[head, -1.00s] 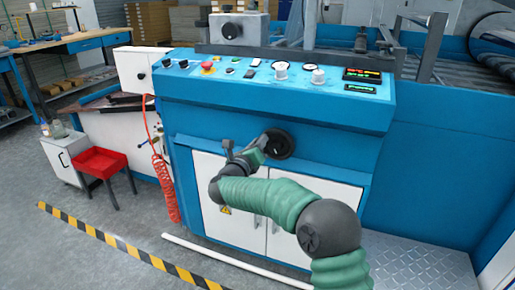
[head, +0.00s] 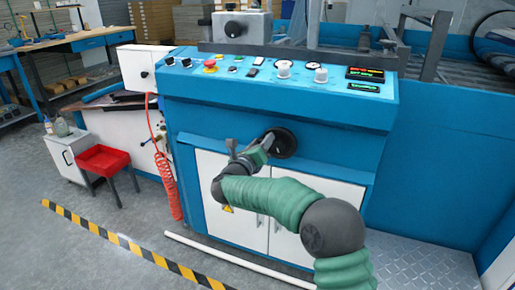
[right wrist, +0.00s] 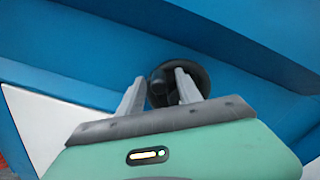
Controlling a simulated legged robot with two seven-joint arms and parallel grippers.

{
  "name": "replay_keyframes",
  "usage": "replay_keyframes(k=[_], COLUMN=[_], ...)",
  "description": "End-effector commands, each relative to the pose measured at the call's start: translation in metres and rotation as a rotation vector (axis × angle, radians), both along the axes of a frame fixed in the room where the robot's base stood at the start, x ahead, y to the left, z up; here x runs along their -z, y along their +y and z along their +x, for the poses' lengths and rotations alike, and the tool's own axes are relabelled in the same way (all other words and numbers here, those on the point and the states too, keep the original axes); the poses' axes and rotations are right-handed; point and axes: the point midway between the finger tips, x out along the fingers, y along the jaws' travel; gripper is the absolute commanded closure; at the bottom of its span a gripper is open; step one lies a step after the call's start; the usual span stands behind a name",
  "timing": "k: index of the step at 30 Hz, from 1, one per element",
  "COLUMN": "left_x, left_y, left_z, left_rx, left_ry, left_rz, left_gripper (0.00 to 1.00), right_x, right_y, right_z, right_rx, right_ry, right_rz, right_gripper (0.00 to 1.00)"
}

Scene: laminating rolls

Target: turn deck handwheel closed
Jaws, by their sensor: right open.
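The deck handwheel (head: 285,143) is a small black disc on the blue front of the machine, above the white cabinet doors. My right gripper (head: 267,141) is at the left side of the wheel, partly in front of it. In the right wrist view the two grey fingers of the right gripper (right wrist: 159,78) are apart, with the dark handwheel (right wrist: 162,90) showing between and behind them. A dark rounded part of the wheel shows between the fingers. I cannot tell whether the fingers touch it. My left gripper is not in view.
The control panel (head: 283,85) with buttons and knobs overhangs above the wheel. White cabinet doors (head: 310,205) are below. A red coiled hose (head: 168,188) hangs at the left, near a red stool (head: 101,160). A white bar (head: 235,254) lies on the floor in front.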

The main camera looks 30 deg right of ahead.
Motion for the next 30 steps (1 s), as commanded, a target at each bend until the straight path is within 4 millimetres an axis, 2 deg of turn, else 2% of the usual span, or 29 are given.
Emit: replay_keyframes(k=[5, 12, 18, 22, 30], left_x=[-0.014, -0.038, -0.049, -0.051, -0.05], left_y=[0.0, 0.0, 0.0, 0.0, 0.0], left_z=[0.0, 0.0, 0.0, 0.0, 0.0], left_rx=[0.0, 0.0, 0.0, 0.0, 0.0], left_ry=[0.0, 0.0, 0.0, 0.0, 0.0], left_rz=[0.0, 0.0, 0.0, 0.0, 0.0], left_gripper=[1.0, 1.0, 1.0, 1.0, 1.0], right_x=[-0.005, -0.005, -0.002, 0.0, 0.001], right_y=[0.026, 0.08, 0.114, 0.124, 0.125], right_z=[-0.02, -0.067, -0.097, -0.106, -0.108], right_rx=[-0.005, -0.005, -0.003, 0.0, 0.001], right_ry=[0.003, 0.003, 0.003, 0.002, 0.002], right_rz=[-0.003, -0.001, 0.0, 0.0, 0.001], right_gripper=[0.58, 0.58, 0.58, 0.58, 0.58])
